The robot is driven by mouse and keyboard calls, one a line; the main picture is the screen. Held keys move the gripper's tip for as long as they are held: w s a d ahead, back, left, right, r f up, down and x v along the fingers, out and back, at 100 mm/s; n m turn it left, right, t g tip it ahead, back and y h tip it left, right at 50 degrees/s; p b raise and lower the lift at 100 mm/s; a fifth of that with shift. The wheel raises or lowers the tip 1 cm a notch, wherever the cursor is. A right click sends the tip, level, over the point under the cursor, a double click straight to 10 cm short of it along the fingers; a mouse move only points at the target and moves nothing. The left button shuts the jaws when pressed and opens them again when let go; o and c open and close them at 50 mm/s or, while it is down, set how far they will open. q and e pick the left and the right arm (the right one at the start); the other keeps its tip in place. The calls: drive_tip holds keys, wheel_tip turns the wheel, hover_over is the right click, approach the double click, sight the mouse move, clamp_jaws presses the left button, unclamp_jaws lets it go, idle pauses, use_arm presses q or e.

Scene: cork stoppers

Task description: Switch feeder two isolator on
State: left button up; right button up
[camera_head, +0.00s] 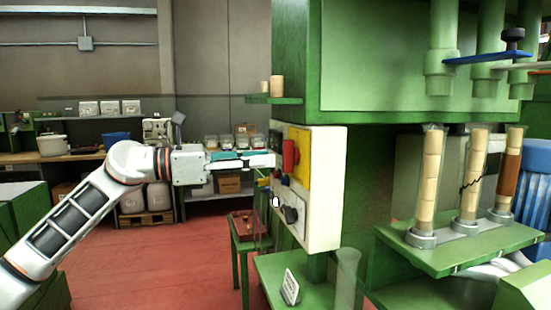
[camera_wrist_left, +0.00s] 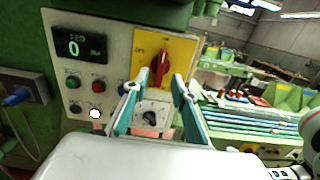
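A red rotary handle (camera_head: 290,156) sits on a yellow plate (camera_head: 301,158) on the side of a pale control box (camera_head: 322,190). In the left wrist view the red handle (camera_wrist_left: 160,68) stands roughly upright on the yellow plate (camera_wrist_left: 180,53). Its small lettering and any feeder number are too small to read. My left gripper (camera_head: 272,160) points at the box from the left. In the left wrist view its teal-padded fingers (camera_wrist_left: 157,84) are apart, with the handle just beyond the tips. I cannot tell whether they touch it.
Below the plate is a black selector knob (camera_wrist_left: 151,116). Beside it are a display (camera_wrist_left: 75,47) reading 0, and several push buttons. A green machine with cork-filled tubes (camera_head: 427,180) stands at right. A green shelf (camera_head: 272,99) holds corks above the gripper. Red floor is open at left.

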use_arm(q)
drive_tip(key=v, duration=0.7)
drive_tip(key=shift+a, duration=0.1)
drive_tip(key=s+a+f+n+t+y+p, duration=0.15)
drive_tip(key=f+n+t, duration=0.25)
drive_tip(key=f+n, duration=0.7)
drive_tip(key=s+f+n+t+y, duration=0.2)
drive_tip(key=f+n+t+y, duration=0.15)
drive_tip(key=f+n, duration=0.75)
drive_tip(key=s+a+f+n+t+y+p, duration=0.15)
drive_tip(key=f+n+t, duration=0.35)
drive_tip(key=f+n, duration=0.6)
drive_tip(key=s+a+f+n+g+y, duration=0.2)
drive_tip(key=s+f+n, duration=0.2)
drive_tip(key=s+f, duration=0.5)
drive_tip(key=s+a+f+n+g+y+p, duration=0.1)
drive_tip(key=s+a+f+n+g+y, duration=0.1)
drive_tip(key=s+f+n, duration=0.3)
drive_tip(key=s+a+f+n+g+y, duration=0.1)
drive_tip(key=s+f+n+g+y, duration=0.2)
drive_tip(key=s+f, duration=1)
wheel_tip(320, 180, down, 4)
drive_tip(key=shift+s+a+r+n+y, duration=0.1)
drive_tip(key=shift+s+a+n+y, duration=0.1)
drive_tip(key=shift+a+n+y, duration=0.35)
use_arm(e)
drive_tip(key=r, duration=0.1)
drive_tip(key=a+r, duration=0.1)
drive_tip(key=r, duration=0.1)
drive_tip(key=shift+s, duration=0.2)
